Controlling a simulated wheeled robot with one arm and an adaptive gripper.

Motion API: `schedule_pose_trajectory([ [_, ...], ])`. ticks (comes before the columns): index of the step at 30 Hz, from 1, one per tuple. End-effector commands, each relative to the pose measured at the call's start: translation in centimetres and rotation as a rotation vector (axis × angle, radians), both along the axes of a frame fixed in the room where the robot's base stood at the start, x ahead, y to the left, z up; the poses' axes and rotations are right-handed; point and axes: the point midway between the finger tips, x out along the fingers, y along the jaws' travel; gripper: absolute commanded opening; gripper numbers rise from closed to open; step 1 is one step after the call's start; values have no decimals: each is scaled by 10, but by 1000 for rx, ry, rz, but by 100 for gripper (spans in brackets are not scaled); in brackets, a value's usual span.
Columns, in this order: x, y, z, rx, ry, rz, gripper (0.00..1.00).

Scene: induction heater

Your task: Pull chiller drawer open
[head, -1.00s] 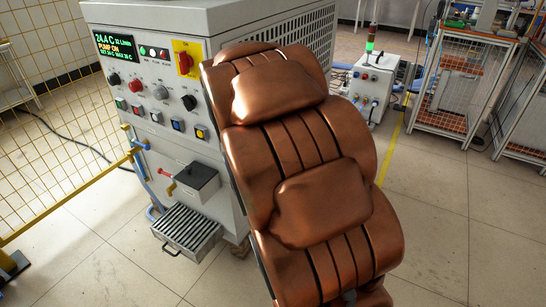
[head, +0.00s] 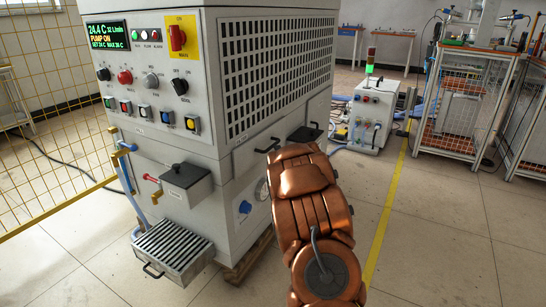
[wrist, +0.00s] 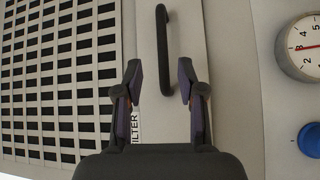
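The chiller (head: 155,150) is a large grey cabinet at the left of the head view. Its right side has a pale narrow panel (wrist: 182,20), partly labelled "ILTER", with a black bar handle (wrist: 163,50). The handle also shows below the side grille in the head view (head: 267,146). My gripper (wrist: 161,78) is open and empty in the wrist view. The handle lies ahead, lined up between the fingertips; I cannot tell the exact gap. The panel looks closed. In the head view my copper-coloured arm hides the gripper.
A round gauge (wrist: 303,47) and blue knob (wrist: 309,139) sit beside the panel. A slatted tray (head: 172,247) and a black-lidded box (head: 185,183) project from the chiller's front. A small grey unit (head: 371,116) stands behind.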

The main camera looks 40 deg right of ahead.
Motion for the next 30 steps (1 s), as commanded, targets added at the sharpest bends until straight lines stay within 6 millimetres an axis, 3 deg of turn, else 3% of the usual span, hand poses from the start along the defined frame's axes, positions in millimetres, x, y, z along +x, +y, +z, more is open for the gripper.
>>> schedule_pose_trajectory([
  [1,-1,-3,-8,-11,-5,0,39],
  [8,6,-8,-7,-27,-15,3,39],
  [21,46,-29,-1,-26,-14,3,39],
  [30,63,-39,2,-25,-12,3,39],
])
